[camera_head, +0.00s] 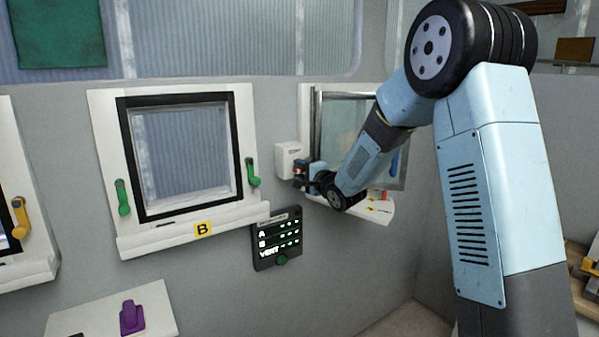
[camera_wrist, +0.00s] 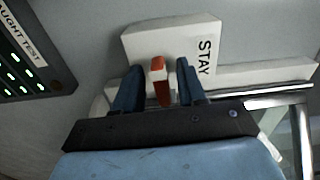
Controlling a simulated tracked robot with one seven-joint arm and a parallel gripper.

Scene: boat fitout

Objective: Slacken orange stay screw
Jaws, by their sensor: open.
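My gripper (camera_wrist: 159,70) is open, with one blue finger on each side of the screw. A narrow gap shows on both sides, so the fingers look apart from it. In the head view, my gripper (camera_head: 302,170) is at the white stay block (camera_head: 288,158) beside the right window. There the screw is mostly hidden by the gripper.
A dark panel with green lights (camera_head: 276,238) hangs on the wall below left of my gripper. Window B (camera_head: 203,229) with green handles is to the left. The right window's metal bar (camera_head: 317,130) stands close beside my gripper. A purple object (camera_head: 131,317) sits lower left.

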